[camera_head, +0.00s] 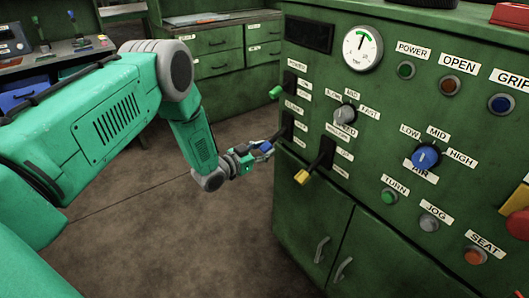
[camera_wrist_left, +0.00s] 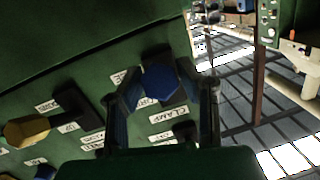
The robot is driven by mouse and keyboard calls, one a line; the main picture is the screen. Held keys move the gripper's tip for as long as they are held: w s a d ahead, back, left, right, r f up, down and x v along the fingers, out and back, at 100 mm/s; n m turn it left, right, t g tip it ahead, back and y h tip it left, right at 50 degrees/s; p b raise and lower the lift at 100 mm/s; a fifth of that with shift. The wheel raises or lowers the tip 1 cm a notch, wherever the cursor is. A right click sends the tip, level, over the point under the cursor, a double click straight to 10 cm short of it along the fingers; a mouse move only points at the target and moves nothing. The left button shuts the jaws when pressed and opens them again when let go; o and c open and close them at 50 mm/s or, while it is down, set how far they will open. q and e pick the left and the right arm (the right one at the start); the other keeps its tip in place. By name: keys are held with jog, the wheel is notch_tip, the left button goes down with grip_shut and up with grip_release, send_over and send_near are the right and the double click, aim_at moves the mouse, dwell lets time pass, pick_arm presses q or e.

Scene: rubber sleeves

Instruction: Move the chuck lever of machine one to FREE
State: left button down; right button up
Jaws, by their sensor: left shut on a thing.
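The green machine's panel (camera_head: 350,205) carries levers with coloured knobs on its left side. My left gripper (camera_head: 262,149) is at the blue-knobbed lever. In the left wrist view, the gripper (camera_wrist_left: 162,95) has one finger on each side of the blue knob (camera_wrist_left: 160,82) and is shut on it. A CLAMP label (camera_wrist_left: 168,115) lies beside that lever's slot; another label there is partly hidden by a finger. The lever's exact position in its slot is hard to tell. My right gripper is not in view.
A yellow-knobbed lever (camera_head: 302,177) sticks out just right of my gripper, and a green-knobbed lever (camera_head: 276,92) above it. A blue dial (camera_head: 426,156) and several buttons lie farther right. Green drawers (camera_head: 215,42) stand behind. The floor (camera_head: 130,225) left of the machine is clear.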

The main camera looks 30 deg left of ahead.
pick_arm(q)
jog(key=shift+s+f, duration=0.2)
jog(key=shift+f, duration=0.25)
jog(key=c, duration=1.2)
grip_release()
jog(key=shift+w+a+f, duration=0.15)
jog(key=shift+w, duration=0.15)
jog(key=shift+s+r, duration=0.1)
jog(key=shift+r, duration=0.1)
jog(key=shift+s, duration=0.2)
jog(key=v, duration=1.1)
jog(key=shift+s+a+f, duration=0.1)
jog(key=shift+s+a, duration=0.05)
jog(key=shift+a, duration=0.05)
